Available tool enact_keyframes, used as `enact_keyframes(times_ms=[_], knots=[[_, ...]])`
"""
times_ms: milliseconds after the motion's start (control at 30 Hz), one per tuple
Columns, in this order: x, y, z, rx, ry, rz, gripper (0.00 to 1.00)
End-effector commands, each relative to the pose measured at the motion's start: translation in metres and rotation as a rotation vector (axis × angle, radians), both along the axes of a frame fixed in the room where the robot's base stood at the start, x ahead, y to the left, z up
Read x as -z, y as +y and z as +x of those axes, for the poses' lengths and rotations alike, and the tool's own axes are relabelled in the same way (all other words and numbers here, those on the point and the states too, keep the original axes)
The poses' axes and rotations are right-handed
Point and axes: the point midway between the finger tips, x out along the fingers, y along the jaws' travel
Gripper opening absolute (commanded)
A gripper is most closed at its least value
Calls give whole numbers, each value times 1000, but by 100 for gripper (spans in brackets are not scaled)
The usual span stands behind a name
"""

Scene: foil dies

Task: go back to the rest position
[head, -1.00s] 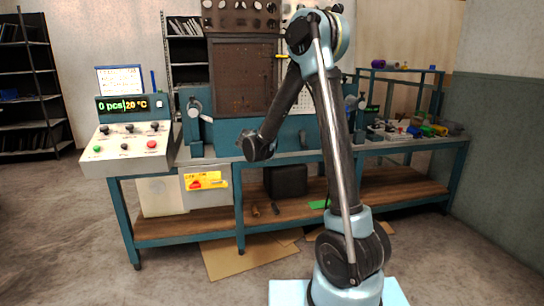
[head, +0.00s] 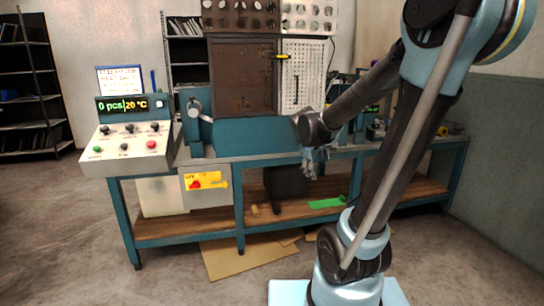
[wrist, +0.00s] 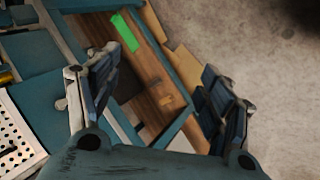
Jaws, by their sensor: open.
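My gripper (head: 314,163) hangs in front of the workbench (head: 225,160), near the middle of its front edge, with fingers pointing down. In the wrist view my gripper (wrist: 160,105) has its two fingers spread wide apart with nothing between them. Past the fingers the wrist view shows the bench's lower wooden shelf and floor. My arm rises on the right of the head view and covers part of the bench's right side.
A control panel (head: 125,150) with buttons and a display stands at the bench's left end. A green piece (head: 326,203) lies on the lower wooden shelf (head: 180,228). Flat cardboard (head: 235,262) lies on the floor below. The floor at left is clear.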

Motion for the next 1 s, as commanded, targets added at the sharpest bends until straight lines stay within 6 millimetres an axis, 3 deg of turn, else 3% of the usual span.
enact_keyframes(times_ms=[33, 333, 700, 1000], knots=[[3, -7, -17, 40, 9, 31, 73], [23, -28, -104, 276, 63, 223, 73], [61, -28, -203, 566, 134, 447, 73], [84, -18, -250, 724, 178, 567, 73]])
